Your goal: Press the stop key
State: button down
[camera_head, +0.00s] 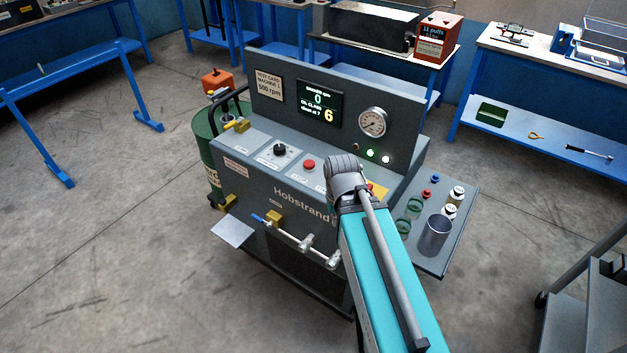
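The grey machine marked Hobstrand (257,184) has a sloped control panel. A round red button (309,164) sits on it, left of my arm's end; its small label is too small to read. A black knob (280,150) is to its left. A yellow plate (380,190) shows partly right of my arm, its middle covered. I cannot tell which control is the stop key. My arm's grey end joint is over the panel, between the red button and the yellow plate, hiding the part beneath. My gripper's fingers do not show.
The upright panel carries a display (319,103) reading 0 and 6, a gauge (372,121) and two lit lamps. Valves and a pipe (283,236) jut from the front. A green drum (207,150) stands left.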

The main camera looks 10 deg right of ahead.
aim_at(308, 163)
jog(key=k, duration=1.1)
jog(key=u, duration=1.5)
jog(key=i, duration=1.9)
jog(key=z, duration=0.05)
